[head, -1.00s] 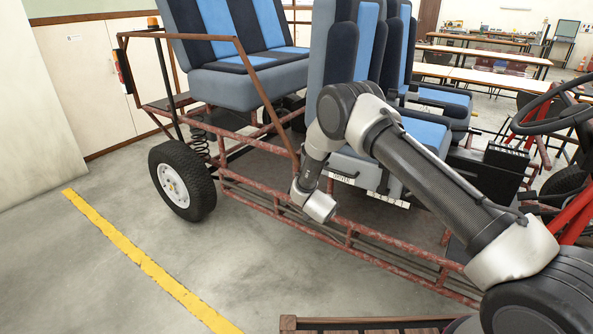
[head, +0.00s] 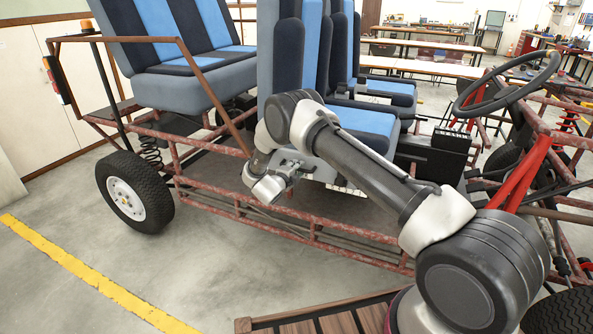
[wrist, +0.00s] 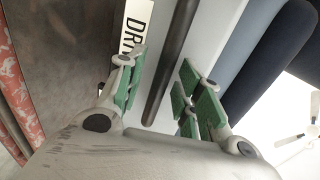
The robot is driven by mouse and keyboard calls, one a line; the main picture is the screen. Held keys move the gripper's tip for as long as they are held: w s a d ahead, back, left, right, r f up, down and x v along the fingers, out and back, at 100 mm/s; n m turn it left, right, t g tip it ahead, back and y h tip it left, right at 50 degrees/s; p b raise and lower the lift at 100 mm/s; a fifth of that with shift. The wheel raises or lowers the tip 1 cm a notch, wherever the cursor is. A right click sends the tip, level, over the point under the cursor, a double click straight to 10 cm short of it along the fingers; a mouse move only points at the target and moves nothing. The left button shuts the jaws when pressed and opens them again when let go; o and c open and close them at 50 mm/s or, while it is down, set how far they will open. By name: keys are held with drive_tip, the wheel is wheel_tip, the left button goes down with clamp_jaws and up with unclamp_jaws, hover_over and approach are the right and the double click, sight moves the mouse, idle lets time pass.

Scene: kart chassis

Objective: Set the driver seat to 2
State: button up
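The driver seat (head: 365,122), blue and grey, stands on the red tube frame in the head view, partly behind my arm. A white label (wrist: 134,25) reading "DR" is left of the bar, partly hidden by a finger. The seat's position scale cannot be read.
The red tube frame (head: 215,195) runs below my wrist. A rear bench seat (head: 180,60) and a wheel (head: 132,190) are at left. The steering wheel (head: 507,85) is at right. The floor by the yellow line (head: 85,272) is clear.

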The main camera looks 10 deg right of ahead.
drive_tip(key=shift+w+d, duration=0.1)
drive_tip(key=shift+w, duration=0.05)
clamp_jaws()
drive_tip(key=s+d, duration=0.1)
drive_tip(key=d, duration=0.1)
drive_tip(key=s+d, duration=0.2)
drive_tip(key=d, duration=0.1)
drive_tip(key=s+d, duration=0.2)
drive_tip(key=shift+s+d, duration=0.25)
unclamp_jaws()
drive_tip(key=shift+a, duration=0.15)
